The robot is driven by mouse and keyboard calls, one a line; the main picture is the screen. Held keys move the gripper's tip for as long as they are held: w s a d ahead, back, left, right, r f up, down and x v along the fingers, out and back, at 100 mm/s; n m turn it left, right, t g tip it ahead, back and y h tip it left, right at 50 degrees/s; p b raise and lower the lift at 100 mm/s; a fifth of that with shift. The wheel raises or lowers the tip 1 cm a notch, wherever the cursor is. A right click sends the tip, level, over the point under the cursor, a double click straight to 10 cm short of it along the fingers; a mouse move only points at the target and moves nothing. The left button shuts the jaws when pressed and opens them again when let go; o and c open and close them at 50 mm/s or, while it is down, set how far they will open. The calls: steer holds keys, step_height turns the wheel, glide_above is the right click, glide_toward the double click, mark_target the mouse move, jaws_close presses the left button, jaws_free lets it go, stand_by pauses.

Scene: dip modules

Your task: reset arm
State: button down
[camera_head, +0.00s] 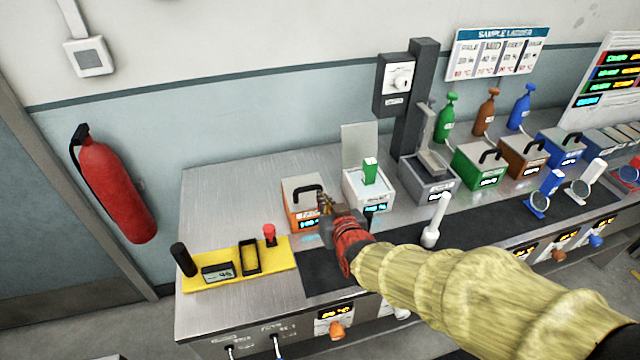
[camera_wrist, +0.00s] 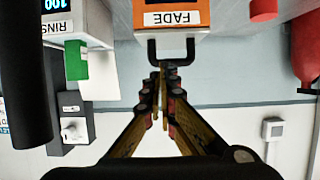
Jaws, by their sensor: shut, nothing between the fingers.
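My gripper (camera_head: 325,205) is at the end of my sleeved arm, over the front of the metal bench, close to the orange box (camera_head: 293,192) with a black handle. In the wrist view my gripper (camera_wrist: 163,68) has its fingers together with nothing seen between them. Its tips are right by the handle of the orange box (camera_wrist: 203,14), labelled FADE; I cannot tell whether they touch it. The handle appears down on the closed box.
A white box (camera_head: 357,205) with a raised lid and a green piece stands right of the orange box. A yellow tray (camera_head: 237,283) lies front left. A white upright tool (camera_head: 436,222) stands right of my gripper. Grey, green, brown and blue boxes line the right. The bench's back left is clear.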

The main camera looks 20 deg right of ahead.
steer(key=s+f+g, duration=0.1)
steer(key=s+f, duration=0.1)
steer(key=s+f+g, duration=0.2)
steer(key=f, duration=0.1)
steer(key=s+f+g, duration=0.1)
steer(key=s+f, duration=0.1)
steer(key=s, duration=0.1)
steer(key=shift+a+f, duration=0.4)
steer(key=s+d+r+g, duration=0.1)
steer(key=s+r+g, duration=0.25)
steer(key=s, duration=0.45)
steer(key=s+r+g, duration=0.2)
steer(key=s+r, duration=0.3)
steer(key=s, duration=0.4)
step_height(320, 180, up, 7)
steer(key=d+t, duration=0.1)
steer(key=shift+s, duration=0.35)
steer(key=shift+d+t, duration=0.1)
steer(key=shift+t, duration=0.15)
